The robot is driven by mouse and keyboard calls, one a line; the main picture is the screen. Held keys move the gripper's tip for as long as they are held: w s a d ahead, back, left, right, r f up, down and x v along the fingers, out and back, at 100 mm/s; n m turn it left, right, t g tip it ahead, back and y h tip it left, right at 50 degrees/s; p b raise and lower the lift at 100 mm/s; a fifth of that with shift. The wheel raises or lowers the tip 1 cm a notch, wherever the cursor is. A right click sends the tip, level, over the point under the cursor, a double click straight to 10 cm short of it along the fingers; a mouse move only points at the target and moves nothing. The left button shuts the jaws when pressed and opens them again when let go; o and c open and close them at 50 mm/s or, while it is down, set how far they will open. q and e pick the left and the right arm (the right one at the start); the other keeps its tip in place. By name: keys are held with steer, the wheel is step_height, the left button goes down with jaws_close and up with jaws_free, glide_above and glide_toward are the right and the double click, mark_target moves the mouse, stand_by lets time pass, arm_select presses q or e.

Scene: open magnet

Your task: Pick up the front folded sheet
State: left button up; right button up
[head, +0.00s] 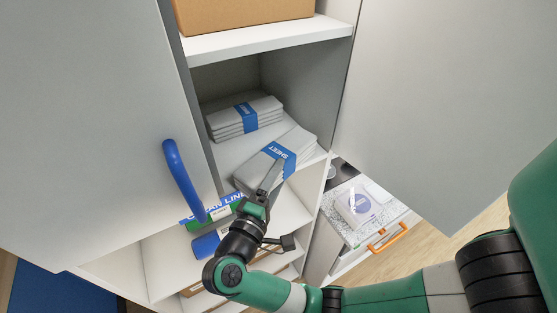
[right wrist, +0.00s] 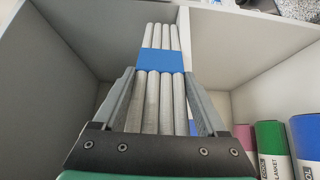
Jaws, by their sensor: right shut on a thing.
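The front folded sheet (head: 299,140) is white with a blue band that reads SHEET. It lies at an angle at the front edge of the cabinet shelf in the head view. My right gripper (head: 271,178) reaches it from the front and is shut on it. In the right wrist view, its folded layers and blue band (right wrist: 162,61) are between the two fingers of the right gripper (right wrist: 159,85). I cannot tell whether the sheet is clear of the shelf. A second folded sheet (head: 228,124) with a blue band lies behind it. My left gripper is not in view.
An open door with a blue handle (head: 182,178) stands at left, and another door (head: 430,90) at right. A cardboard box (head: 245,12) sits on the shelf above. Lower compartments hold a blue roll (head: 205,246). A drawer with an orange handle (head: 388,237) is at right.

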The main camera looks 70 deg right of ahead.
jaws_close()
steer(key=shift+r, duration=0.55)
steer(key=s+a+r+b, duration=0.1)
steer(key=s+a+r, duration=0.8)
steer(key=r, duration=0.3)
steer(key=shift+s+a, duration=0.35)
steer(key=shift+a, duration=0.25)
